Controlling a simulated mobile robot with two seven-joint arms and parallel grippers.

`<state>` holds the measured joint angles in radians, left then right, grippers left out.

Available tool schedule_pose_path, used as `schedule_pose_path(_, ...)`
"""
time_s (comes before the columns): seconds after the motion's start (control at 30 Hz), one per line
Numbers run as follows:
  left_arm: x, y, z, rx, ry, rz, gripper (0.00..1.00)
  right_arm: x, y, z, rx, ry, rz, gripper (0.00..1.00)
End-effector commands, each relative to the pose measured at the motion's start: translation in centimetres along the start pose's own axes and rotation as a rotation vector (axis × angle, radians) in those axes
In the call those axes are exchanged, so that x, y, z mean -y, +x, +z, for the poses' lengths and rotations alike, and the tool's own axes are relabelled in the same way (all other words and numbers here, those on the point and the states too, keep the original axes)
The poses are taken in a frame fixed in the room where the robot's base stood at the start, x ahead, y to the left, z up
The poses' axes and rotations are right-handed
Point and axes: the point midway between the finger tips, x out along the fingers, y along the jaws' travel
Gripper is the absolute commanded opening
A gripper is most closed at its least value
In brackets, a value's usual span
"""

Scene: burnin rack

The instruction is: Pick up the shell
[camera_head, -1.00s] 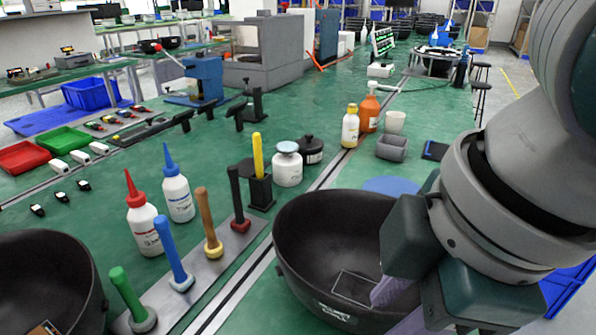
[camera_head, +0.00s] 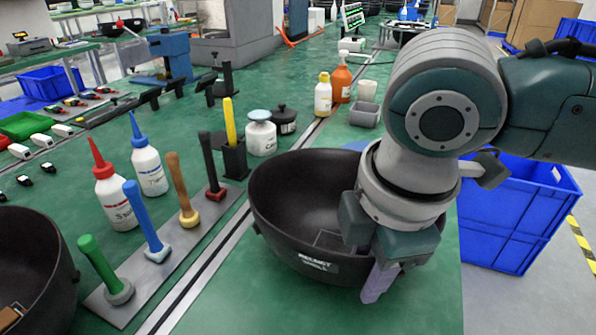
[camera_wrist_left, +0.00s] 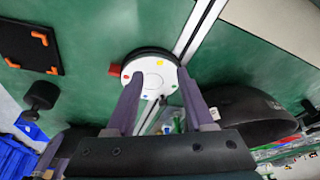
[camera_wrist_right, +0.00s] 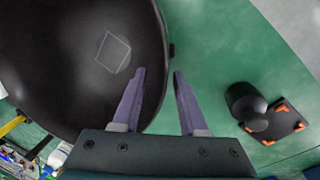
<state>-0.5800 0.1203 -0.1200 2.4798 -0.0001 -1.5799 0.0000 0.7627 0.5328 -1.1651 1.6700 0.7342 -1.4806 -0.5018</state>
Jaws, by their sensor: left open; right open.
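A black bowl-shaped shell (camera_head: 300,180) with a white label stands on the green table, front centre in the head view. A second black shell (camera_head: 30,260) is cut off at the lower left. My right gripper (camera_head: 374,285) is at the near right rim of the centre shell; one finger shows outside its wall. In the right wrist view my right gripper (camera_wrist_right: 159,72) is open, with the shell (camera_wrist_right: 75,60) left and its rim running between the fingers; contact cannot be told. My left gripper (camera_wrist_left: 160,75) is open, in front of a white disc with coloured dots (camera_wrist_left: 150,73).
Several mallets stand on a grey plate (camera_head: 140,280) left of the shell. Glue bottles (camera_head: 115,195) and a white jar (camera_head: 262,135) stand behind. Blue crates (camera_head: 510,215) stand right of the table. A dark shell (camera_wrist_left: 245,115) shows in the left wrist view.

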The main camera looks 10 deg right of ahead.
Motion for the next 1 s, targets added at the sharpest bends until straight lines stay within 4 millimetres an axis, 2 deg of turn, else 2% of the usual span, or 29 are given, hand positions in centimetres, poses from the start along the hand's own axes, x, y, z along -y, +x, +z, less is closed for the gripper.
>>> schedule_pose_path(0.1,0.00,0.18,0.04,0.000,0.000,0.000,0.53,0.00,0.67,-0.02,-0.001,-0.002,0.002,0.43)
schedule_pose_path(0.3,0.01,0.13,0.02,-0.001,0.000,0.000,0.53,0.00,0.62,-0.03,-0.001,-0.002,0.002,0.41)
schedule_pose_path(0.67,0.00,0.12,0.01,-0.001,0.000,0.000,0.53,0.00,0.60,-0.02,-0.001,-0.001,0.001,0.01)
schedule_pose_path(1.0,0.00,0.12,0.01,-0.001,0.000,0.000,0.53,-0.01,0.59,-0.01,0.000,-0.001,0.001,0.00)
